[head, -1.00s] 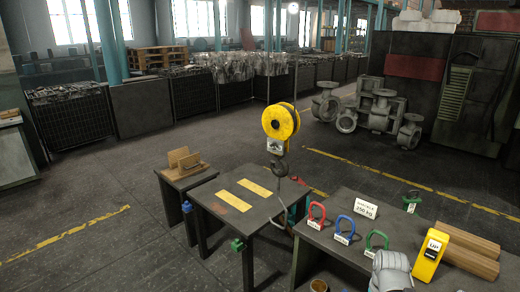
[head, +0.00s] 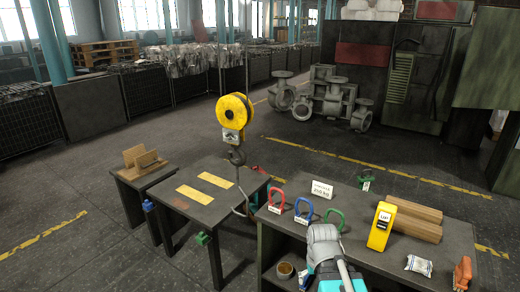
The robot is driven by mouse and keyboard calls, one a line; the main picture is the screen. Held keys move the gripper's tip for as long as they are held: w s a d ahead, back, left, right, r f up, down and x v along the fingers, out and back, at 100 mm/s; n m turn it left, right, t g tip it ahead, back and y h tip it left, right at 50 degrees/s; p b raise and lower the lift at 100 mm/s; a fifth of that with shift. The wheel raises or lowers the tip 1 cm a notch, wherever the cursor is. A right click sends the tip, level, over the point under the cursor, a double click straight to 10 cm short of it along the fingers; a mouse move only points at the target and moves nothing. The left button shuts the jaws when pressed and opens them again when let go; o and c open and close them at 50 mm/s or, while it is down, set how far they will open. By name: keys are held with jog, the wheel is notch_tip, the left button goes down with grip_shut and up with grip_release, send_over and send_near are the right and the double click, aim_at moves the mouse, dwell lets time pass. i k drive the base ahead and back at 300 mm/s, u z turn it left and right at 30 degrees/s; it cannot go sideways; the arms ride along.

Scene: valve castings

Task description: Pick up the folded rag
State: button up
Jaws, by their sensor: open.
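A small pale bundle with dark marks (head: 419,265) lies at the front right of the dark workbench (head: 349,215). It may be the folded rag, but it is too small to be sure. My grey and teal arm rises at the bottom centre, in front of the bench and left of the pale bundle. My gripper's fingers are not visible.
A yellow pendant control (head: 381,227), wooden blocks (head: 414,228), an orange object (head: 462,272) and red, blue and green shackles (head: 334,219) stand on the bench. Open floor lies at left.

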aim_at(424, 268)
jog(key=z, duration=1.45)
jog(key=k, duration=0.35)
jog(key=u, duration=0.3)
